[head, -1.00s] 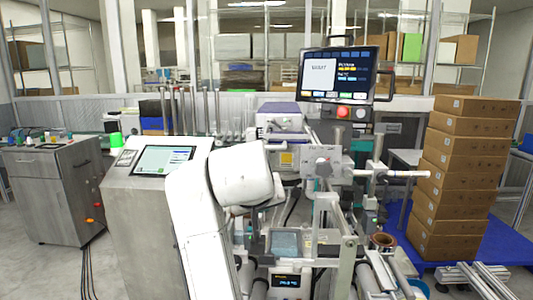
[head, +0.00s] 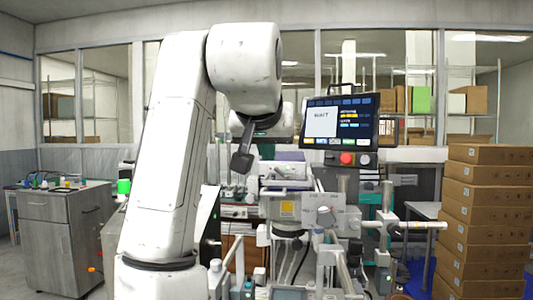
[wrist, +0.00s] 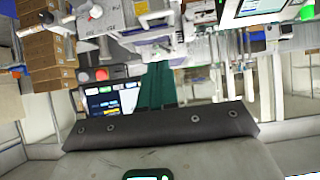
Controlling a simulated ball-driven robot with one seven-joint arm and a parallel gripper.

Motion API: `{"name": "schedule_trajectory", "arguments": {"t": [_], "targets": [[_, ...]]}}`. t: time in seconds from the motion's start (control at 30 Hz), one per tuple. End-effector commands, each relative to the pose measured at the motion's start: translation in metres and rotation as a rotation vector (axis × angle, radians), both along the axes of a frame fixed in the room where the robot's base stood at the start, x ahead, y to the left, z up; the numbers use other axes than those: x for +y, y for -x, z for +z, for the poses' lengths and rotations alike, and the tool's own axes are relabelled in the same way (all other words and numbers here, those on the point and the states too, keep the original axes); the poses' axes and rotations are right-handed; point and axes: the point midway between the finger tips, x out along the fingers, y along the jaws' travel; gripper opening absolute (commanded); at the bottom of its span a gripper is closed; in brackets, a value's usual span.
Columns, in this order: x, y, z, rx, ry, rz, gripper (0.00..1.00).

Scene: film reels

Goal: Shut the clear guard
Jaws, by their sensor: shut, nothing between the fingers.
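My gripper (head: 241,160) is a dark shape hanging under my white wrist in the head view, in front of the machine and left of its monitor. Its jaws are shut and empty. In the wrist view a dark bolted plate crosses the lower part, with a dark green piece above it. The machine (head: 300,210) has grey blocks, rods and rollers, and it also shows upside down in the wrist view (wrist: 125,20). I cannot make out the clear guard for certain. My arm hides the machine's left part.
A monitor (head: 337,122) with a red button (head: 346,158) below it stands above the machine; it also shows in the wrist view (wrist: 108,102). A tall stack of cartons (head: 485,215) is at the right. A grey cabinet (head: 62,230) stands at the left.

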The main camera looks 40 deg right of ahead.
Motion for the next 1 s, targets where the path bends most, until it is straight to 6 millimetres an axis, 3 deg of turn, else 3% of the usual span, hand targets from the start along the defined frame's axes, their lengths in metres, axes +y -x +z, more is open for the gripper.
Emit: {"name": "schedule_trajectory", "arguments": {"t": [0.33, 0.6, 1.0], "targets": [[-0.046, -0.035, -0.039, 0.004, -0.001, -0.002, 0.0], [-0.05, -0.039, -0.072, 0.001, 0.001, 0.001, 0.0], [-0.051, -0.04, -0.078, 0.0, 0.0, -0.001, 0.0]]}}
